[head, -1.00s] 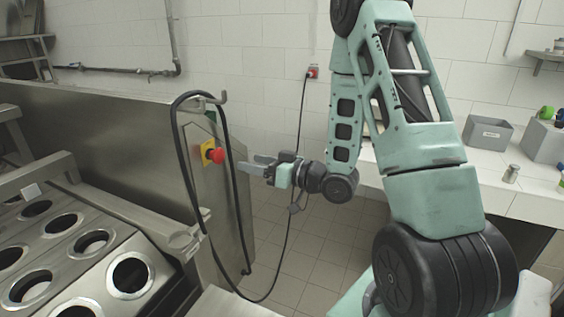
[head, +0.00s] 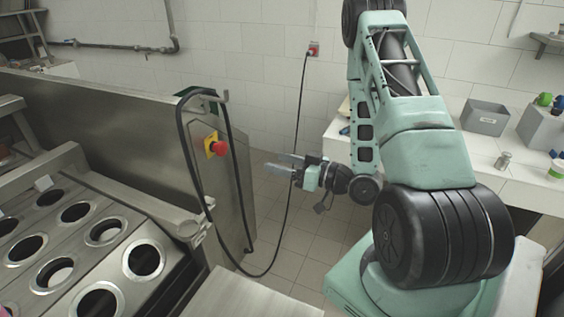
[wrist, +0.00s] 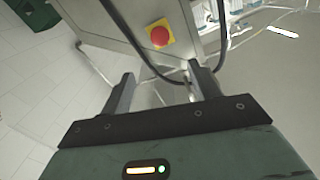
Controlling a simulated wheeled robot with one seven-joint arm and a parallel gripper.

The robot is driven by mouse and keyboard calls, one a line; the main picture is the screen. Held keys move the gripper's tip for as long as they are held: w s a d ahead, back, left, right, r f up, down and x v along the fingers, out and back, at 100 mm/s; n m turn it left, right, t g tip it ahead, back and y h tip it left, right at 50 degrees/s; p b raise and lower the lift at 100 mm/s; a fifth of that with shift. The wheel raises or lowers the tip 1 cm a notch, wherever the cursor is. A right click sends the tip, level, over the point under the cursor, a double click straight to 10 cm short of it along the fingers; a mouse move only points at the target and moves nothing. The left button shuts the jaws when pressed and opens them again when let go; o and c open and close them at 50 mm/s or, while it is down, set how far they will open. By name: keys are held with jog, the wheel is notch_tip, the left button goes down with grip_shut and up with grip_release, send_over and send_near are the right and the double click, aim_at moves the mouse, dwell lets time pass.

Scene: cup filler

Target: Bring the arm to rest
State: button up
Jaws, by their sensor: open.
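My gripper (head: 282,163) is in the middle of the head view, its two fingers apart and pointing left toward the end panel of the steel machine. It holds nothing. In the wrist view the open fingers (wrist: 165,92) show with empty space between them. A red emergency button on a yellow plate (head: 216,146) is on the panel, left of the fingertips and apart from them. It also shows in the wrist view (wrist: 159,36). My arm is bent, with its forearm hanging down from a high elbow at the top of the head view.
The steel machine (head: 110,115) with rows of round cup holes (head: 145,259) fills the left. A black cable (head: 193,165) loops over its panel close to my gripper. A white counter (head: 505,180) with a grey bin (head: 484,117) stands at right. Tiled floor (head: 295,250) lies clear between.

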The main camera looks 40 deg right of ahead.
dwell(0.3)
jog(key=w+a+f+n+g+h+b, duration=0.1)
jog(key=w+a+n+g+h, duration=0.1)
jog(key=a+g, duration=0.45)
jog(key=w+a+f+n+g+h+b, duration=0.1)
jog(key=w+a+n+g, duration=0.15)
jog(key=a, duration=0.75)
jog(key=s+a+r+g+h, duration=0.1)
jog(key=s+a, duration=0.3)
jog(key=s, duration=0.4)
jog(key=s+a+r+n+g+h+b, duration=0.1)
jog(key=s+a+r+g, duration=0.2)
jog(key=s, duration=0.5)
jog(key=s+a+r+g+h+b, duration=0.1)
jog(key=s+a+g, duration=0.2)
jog(key=s, duration=0.4)
jog(key=shift+s+a+r+g, duration=0.3)
jog(key=shift+s+a+r, duration=0.1)
jog(key=shift+a, duration=0.4)
jog(key=shift+n, duration=0.25)
